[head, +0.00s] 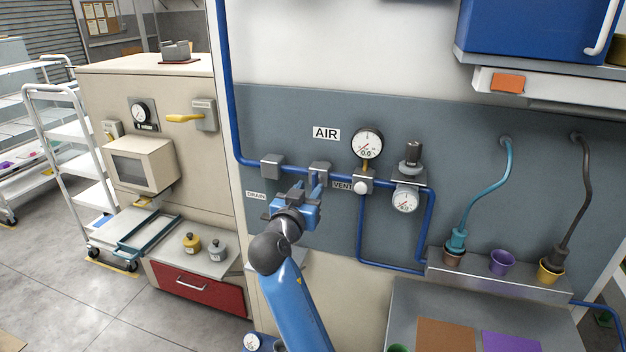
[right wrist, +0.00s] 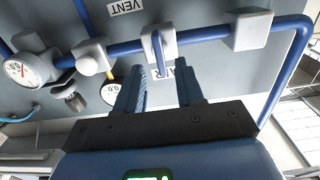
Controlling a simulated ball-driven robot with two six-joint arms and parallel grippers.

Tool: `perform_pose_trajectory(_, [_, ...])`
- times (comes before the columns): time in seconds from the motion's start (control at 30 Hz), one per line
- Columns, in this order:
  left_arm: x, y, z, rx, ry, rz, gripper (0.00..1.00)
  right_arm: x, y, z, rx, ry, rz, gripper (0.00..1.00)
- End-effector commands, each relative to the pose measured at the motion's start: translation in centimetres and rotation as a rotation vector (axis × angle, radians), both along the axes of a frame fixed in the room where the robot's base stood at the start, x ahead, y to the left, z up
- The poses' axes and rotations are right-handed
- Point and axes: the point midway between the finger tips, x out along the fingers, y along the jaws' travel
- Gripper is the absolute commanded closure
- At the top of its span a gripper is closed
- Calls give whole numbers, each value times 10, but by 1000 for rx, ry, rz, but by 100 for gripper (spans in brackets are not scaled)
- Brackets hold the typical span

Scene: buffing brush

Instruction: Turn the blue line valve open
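The blue line (head: 300,170) is a blue pipe running down and across the grey wall panel. The valve (head: 320,168) is a grey block on it, left of the VENT label. In the right wrist view the valve (right wrist: 151,34) shows a narrow blue lever (right wrist: 157,54) pointing toward my gripper. My right gripper (head: 317,186) is at the valve, and its fingers partly hide the lever in the head view. In the right wrist view the gripper's fingertips (right wrist: 159,76) are apart, with the lever's end near the gap between them. I cannot tell whether they touch it. My left gripper is out of view.
Another grey block (head: 272,167) sits on the pipe to the left. A round gauge (head: 367,143), a white knob (head: 361,187) and a regulator (head: 411,170) are close on the right. A shelf with cups (head: 497,275) is lower right.

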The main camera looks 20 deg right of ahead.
Motion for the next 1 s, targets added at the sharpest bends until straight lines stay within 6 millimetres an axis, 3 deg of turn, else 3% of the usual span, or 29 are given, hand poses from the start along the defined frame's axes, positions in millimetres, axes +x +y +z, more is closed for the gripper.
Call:
perform_pose_trajectory(0.3, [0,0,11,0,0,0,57,28,-19,1,-1,1,0,63])
perform_pose_trajectory(0.67, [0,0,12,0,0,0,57,32,-21,0,0,0,1,63])
perform_pose_trajectory(0.77, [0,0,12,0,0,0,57,32,-21,0,0,0,1,74])
perform_pose_trajectory(0.93, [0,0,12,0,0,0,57,32,-21,0,0,0,1,100])
perform_pose_trajectory(1.0, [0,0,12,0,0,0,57,32,-21,0,0,0,1,100])
